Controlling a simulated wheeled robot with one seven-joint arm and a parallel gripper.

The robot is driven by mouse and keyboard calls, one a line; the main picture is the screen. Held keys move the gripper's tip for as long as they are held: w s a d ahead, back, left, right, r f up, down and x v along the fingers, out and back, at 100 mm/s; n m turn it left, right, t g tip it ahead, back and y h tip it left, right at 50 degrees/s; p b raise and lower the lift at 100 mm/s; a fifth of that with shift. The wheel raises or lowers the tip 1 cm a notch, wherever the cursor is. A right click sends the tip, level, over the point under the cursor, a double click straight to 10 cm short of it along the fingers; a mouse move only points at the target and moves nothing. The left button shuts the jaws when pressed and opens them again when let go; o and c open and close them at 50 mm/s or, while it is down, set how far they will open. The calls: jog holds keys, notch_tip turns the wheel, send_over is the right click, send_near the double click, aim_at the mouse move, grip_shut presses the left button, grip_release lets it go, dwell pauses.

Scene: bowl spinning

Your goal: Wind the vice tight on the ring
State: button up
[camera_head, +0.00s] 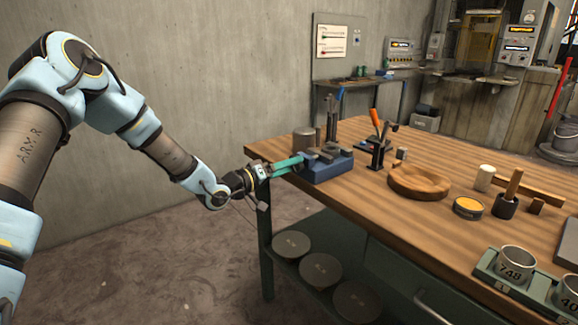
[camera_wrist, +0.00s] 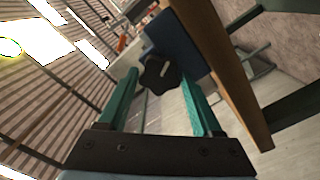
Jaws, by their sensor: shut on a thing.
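The blue vice (camera_head: 328,169) sits at the left edge of the wooden bench, with dark jaws on top. My gripper (camera_head: 290,164) comes in from the left, its green fingers level and pointing at the vice's near end. In the wrist view my gripper (camera_wrist: 160,80) is shut on the dark lobed knob (camera_wrist: 160,72) of the vice, one finger on each side. The blue vice body (camera_wrist: 180,45) shows just beyond the knob. I cannot clearly make out the ring in either view; the jaw gap is too small to read.
A toggle clamp with an orange handle (camera_head: 376,122), a round wooden block (camera_head: 418,181) and a yellow-topped tin (camera_head: 468,207) stand to the right. Dark discs (camera_head: 321,269) lie on a lower shelf.

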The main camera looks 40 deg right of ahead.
jog(key=shift+n, duration=1)
jog(key=shift+f, duration=0.1)
jog(key=o, duration=1.4)
jog(key=a, duration=0.3)
jog(key=a+b, duration=0.1)
jog(key=a, duration=0.3)
jog(key=a+b, duration=0.1)
jog(key=a, duration=0.2)
jog(key=shift+w+a, duration=0.35)
jog(key=shift+a, duration=0.05)
jog(key=shift+c, duration=0.2)
